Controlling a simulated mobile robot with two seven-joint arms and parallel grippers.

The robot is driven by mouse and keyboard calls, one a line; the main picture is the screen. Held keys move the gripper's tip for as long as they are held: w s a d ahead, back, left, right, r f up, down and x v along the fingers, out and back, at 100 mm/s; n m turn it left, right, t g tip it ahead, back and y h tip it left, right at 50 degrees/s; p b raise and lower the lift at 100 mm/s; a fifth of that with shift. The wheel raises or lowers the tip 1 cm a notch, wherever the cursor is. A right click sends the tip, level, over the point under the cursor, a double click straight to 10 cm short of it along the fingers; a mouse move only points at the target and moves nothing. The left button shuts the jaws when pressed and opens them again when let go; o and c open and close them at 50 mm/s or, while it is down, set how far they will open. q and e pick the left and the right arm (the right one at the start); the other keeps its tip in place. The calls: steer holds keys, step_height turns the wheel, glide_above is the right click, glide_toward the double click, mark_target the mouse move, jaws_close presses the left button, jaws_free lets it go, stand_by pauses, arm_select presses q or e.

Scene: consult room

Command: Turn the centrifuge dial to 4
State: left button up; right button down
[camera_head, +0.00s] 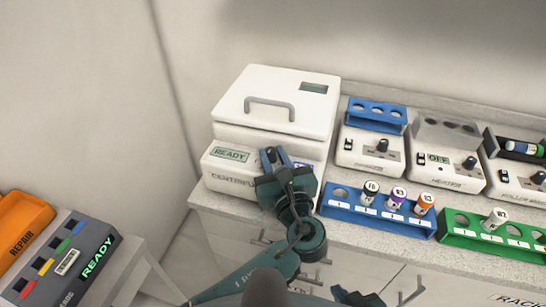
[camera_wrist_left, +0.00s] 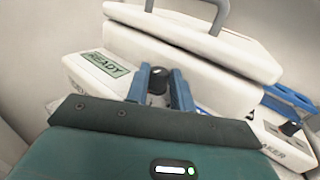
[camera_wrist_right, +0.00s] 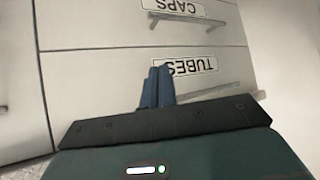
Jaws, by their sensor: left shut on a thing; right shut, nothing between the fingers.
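The white centrifuge (camera_head: 262,150) stands at the back left of the counter with its lid down. Its front panel has a green display reading READY (camera_head: 230,154), which also shows in the left wrist view (camera_wrist_left: 110,64). My left gripper (camera_head: 274,157) is at the front panel, its blue fingers shut on the dark dial (camera_wrist_left: 158,80), right of the display. The dial's pointer and number marks are hidden or too small to read. My right gripper (camera_wrist_right: 157,88) is shut and empty, low in front of the drawers; its tip shows at the bottom of the head view (camera_head: 352,297).
A shaker (camera_head: 370,152) with a blue rack, a heater reading OFF (camera_head: 447,165) and a roller stand right of the centrifuge. A blue rack (camera_head: 345,210) with capped tubes and a green rack (camera_head: 480,240) line the front edge. A grey READY device (camera_head: 80,265) is at lower left.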

stand_by(0.3)
arm_select(q)
steer(key=o, duration=1)
